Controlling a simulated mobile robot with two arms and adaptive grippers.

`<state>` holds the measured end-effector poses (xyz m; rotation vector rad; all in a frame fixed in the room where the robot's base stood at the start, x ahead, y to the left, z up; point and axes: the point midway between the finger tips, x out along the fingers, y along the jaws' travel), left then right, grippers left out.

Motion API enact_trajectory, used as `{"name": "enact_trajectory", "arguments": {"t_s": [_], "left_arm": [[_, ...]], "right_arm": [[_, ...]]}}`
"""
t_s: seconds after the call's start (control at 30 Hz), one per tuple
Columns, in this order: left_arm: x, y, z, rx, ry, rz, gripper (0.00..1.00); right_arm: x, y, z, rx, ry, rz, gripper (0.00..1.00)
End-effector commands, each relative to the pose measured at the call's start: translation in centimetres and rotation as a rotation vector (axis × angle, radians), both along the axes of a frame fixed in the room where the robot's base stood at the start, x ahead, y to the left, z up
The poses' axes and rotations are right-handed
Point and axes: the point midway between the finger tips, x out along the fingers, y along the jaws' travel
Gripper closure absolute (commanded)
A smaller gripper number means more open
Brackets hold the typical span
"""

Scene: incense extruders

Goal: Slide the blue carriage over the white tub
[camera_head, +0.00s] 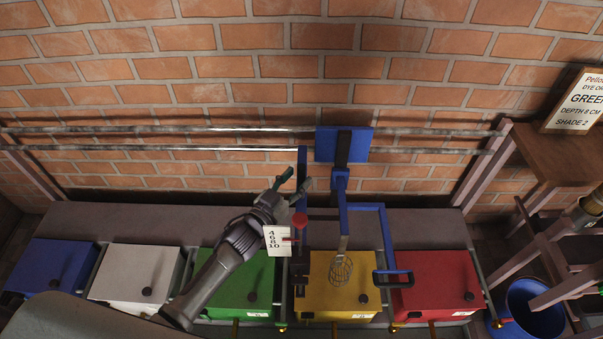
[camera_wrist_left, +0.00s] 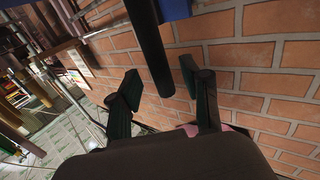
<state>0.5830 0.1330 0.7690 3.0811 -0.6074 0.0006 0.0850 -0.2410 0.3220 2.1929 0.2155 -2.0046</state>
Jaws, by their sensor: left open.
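The blue carriage (camera_head: 325,146) hangs on two horizontal rails, with its blue frame and a wire whisk (camera_head: 341,268) over the yellow tub (camera_head: 318,286). The white tub (camera_head: 137,272) stands to the left, second from the left end of the row. My left gripper (camera_head: 294,181) is open beside the carriage's left blue post, above a red knob (camera_head: 299,220) and a white number card (camera_head: 277,241). In the left wrist view, a dark bar (camera_wrist_left: 151,50) reaches down between the open fingers (camera_wrist_left: 165,92); I cannot see contact. My right gripper is out of view.
A blue tub (camera_head: 52,267), a green tub (camera_head: 241,283) and a red tub (camera_head: 437,282) share the row. The rails (camera_head: 220,149) run clear to the left of the carriage. A sign reading GREEN (camera_head: 580,105) stands on a wooden stand at right. A blue bucket (camera_head: 535,311) stands below it.

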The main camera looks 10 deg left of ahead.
Motion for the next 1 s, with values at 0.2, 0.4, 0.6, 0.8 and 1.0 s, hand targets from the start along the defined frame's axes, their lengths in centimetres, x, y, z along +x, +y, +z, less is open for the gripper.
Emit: {"name": "enact_trajectory", "arguments": {"t_s": [0.2, 0.4, 0.6, 0.8, 1.0], "left_arm": [[2.1, -0.9, -0.1, 0.001, 0.001, 0.000, 0.53], [2.5, -1.0, 0.0, 0.001, 0.001, 0.000, 0.53], [2.5, -1.0, 0.0, 0.001, 0.001, 0.000, 0.61], [2.5, -1.0, 0.0, 0.001, 0.001, 0.000, 0.94], [2.5, -1.0, -0.1, 0.001, 0.001, 0.000, 1.00]], "right_arm": [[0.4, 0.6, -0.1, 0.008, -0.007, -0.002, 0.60], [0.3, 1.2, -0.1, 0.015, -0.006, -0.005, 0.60], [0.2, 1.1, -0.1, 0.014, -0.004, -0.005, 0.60], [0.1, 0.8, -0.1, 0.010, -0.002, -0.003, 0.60], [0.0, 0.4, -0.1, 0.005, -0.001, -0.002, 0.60]]}}
